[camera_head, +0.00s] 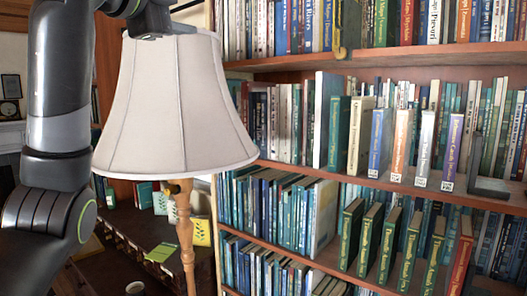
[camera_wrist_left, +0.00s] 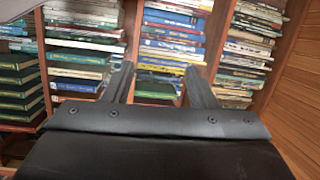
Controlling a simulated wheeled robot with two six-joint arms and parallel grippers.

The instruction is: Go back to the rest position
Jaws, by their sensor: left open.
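My right gripper is in neither view.
A floor lamp with a pale shade (camera_head: 175,110) and wooden pole (camera_head: 187,240) stands beside my left arm. A tall bookcase (camera_head: 420,54) fills the right. Several spaced books, such as a purple one (camera_head: 452,150), stand near its shelf edges. A low dark cabinet is behind the lamp.

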